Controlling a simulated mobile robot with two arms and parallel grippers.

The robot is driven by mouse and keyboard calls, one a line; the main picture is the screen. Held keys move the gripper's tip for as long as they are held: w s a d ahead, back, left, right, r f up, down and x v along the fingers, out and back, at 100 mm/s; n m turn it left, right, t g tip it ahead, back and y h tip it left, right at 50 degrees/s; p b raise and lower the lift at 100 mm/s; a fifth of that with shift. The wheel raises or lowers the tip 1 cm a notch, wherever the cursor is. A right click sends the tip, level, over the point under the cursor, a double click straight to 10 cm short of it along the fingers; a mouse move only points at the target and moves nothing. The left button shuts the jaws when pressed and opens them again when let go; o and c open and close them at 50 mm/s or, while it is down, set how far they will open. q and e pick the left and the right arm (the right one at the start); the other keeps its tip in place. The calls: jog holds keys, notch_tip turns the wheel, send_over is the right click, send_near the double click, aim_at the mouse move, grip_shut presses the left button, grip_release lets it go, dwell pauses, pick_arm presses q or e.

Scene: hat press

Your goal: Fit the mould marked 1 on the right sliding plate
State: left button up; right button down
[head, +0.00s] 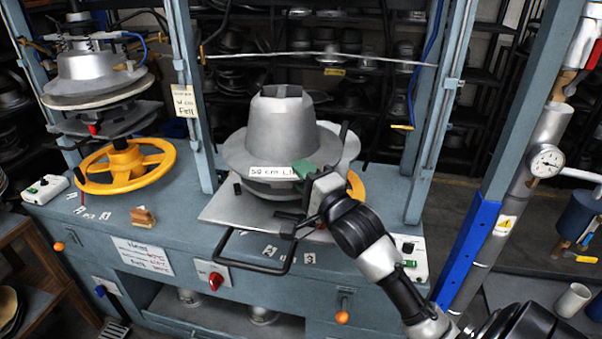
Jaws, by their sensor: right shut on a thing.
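A grey metal mould (281,128), shaped like a hat with a wide brim, sits over the right sliding plate (236,211). A paper label (272,172) on its front brim reads about "50 cm L1"; I cannot make out a separate mark 1. The plate has a black U-shaped handle (250,267) sticking out over the bench's front edge. The wrist hides part of the plate's right side. My left gripper is out of view.
The left press holds another mould (96,70) above a yellow handwheel (125,167). Blue-grey posts (442,110) flank the right station. A wooden brush (143,216) and small number tags lie on the bench. A pipe with a gauge (546,160) stands at right.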

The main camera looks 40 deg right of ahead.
aim_at(295, 146)
jog(key=shift+f, duration=1.05)
jog(key=shift+r, duration=0.15)
jog(key=shift+r+p, duration=0.5)
jog(key=shift+r, duration=0.05)
jog(key=shift+w+d+r+p, duration=0.15)
jog(key=shift+d+r+p, duration=0.1)
jog(key=shift+r+p, duration=0.3)
jog(key=shift+w+d+r+p, duration=0.1)
jog(key=shift+d+r+p, duration=0.15)
jog(key=shift+r+p, duration=0.3)
jog(key=shift+s+a+r+p, duration=0.1)
jog(key=shift+r+p, duration=0.8)
jog(key=shift+r, duration=0.3)
